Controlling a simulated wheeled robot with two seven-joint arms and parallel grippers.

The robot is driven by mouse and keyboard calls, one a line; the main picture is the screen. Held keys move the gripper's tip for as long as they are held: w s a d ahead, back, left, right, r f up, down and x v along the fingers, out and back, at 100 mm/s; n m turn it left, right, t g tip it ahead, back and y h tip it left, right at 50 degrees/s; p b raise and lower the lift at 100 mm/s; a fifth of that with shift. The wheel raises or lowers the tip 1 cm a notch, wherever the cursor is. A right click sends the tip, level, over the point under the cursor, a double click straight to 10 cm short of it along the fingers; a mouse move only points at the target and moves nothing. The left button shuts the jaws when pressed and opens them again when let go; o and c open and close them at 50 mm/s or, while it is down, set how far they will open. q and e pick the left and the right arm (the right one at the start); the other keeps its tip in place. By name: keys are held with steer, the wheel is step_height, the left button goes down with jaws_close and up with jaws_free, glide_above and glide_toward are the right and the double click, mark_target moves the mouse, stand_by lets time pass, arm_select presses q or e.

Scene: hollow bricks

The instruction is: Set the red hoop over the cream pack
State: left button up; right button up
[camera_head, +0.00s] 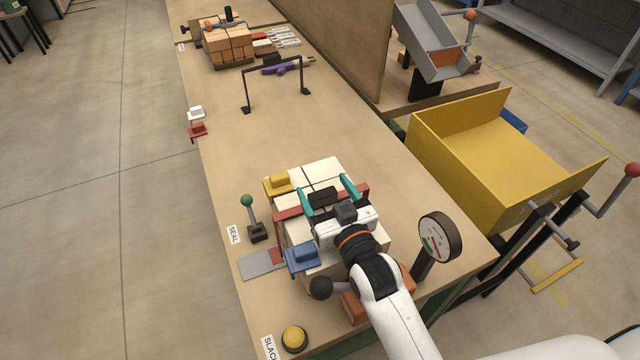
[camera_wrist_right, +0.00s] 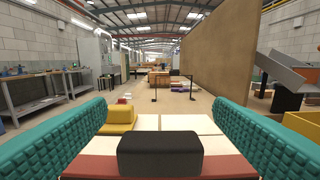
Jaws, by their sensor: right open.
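The cream pack (camera_head: 324,169) is a group of cream blocks on the bench; its top also shows in the right wrist view (camera_wrist_right: 178,124). The red hoop (camera_head: 289,213) lies across the pack's top, with a red side part reaching down at the left. A black block (camera_head: 322,195) sits on the hoop's top bar. My right gripper (camera_head: 328,188) is open, its teal fingers on either side of the black block (camera_wrist_right: 160,152), with gaps visible. The gripper and arm hide part of the pack and hoop; I cannot tell how the hoop's far-right side sits. My left gripper is not in view.
A yellow clamp (camera_head: 279,184) and a blue clamp (camera_head: 303,258) stand by the pack. A green-knobbed lever (camera_head: 248,203), a dial gauge (camera_head: 439,238) and a yellow button (camera_head: 294,337) are near. A black arch (camera_head: 272,74) stands farther back, with clear bench before it.

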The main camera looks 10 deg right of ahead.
steer(key=s, duration=0.4)
steer(key=shift+s+d+b, duration=0.2)
steer(key=shift+d+b, duration=0.2)
